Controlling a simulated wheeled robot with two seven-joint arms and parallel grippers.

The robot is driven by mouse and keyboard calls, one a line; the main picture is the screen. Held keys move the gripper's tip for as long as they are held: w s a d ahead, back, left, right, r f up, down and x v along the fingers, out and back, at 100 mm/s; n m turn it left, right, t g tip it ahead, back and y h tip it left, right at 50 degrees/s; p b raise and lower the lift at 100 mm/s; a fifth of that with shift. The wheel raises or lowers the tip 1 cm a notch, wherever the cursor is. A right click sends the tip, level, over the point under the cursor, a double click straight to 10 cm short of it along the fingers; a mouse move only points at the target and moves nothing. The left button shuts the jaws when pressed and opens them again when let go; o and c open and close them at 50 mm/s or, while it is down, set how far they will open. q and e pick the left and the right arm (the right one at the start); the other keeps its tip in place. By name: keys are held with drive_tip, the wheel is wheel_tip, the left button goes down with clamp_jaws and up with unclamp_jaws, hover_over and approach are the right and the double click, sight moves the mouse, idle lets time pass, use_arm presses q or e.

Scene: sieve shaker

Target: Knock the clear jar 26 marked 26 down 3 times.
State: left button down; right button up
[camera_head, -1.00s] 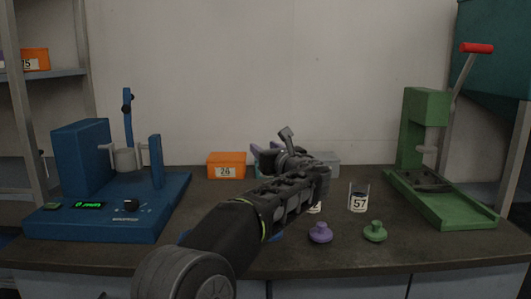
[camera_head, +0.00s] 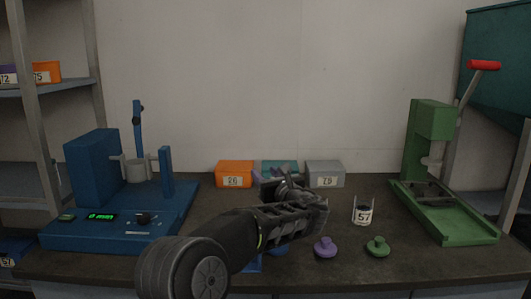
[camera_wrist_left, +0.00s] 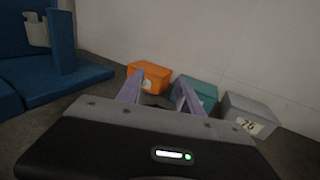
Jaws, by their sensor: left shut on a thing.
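My left gripper (camera_head: 272,174) is above the middle of the bench, in front of the boxes at the back. In the left wrist view its two purple fingers (camera_wrist_left: 158,92) stand apart, shut on a clear thing I can barely make out, apparently the clear jar 26. Its label does not show, and my arm hides it in the head view. An orange box marked 26 (camera_head: 234,175) stands at the back wall. My right gripper is not in view.
A clear jar marked 57 (camera_head: 363,213) stands right of my arm, near a purple knob (camera_head: 325,248) and a green knob (camera_head: 377,246). A blue machine (camera_head: 92,170) stands left, a green press (camera_head: 432,125) right. Teal and grey (camera_head: 325,174) boxes line the back.

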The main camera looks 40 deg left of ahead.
use_arm(q)
drive_tip(key=shift+w+d+f, duration=0.1)
drive_tip(key=shift+w+d, duration=0.1)
drive_tip(key=shift+d, duration=0.9)
drive_tip(key=shift+a, duration=0.1)
drive_tip(key=shift+b, duration=0.35)
drive_tip(key=shift+f+b, duration=1.2)
drive_tip(key=shift+f, duration=0.25)
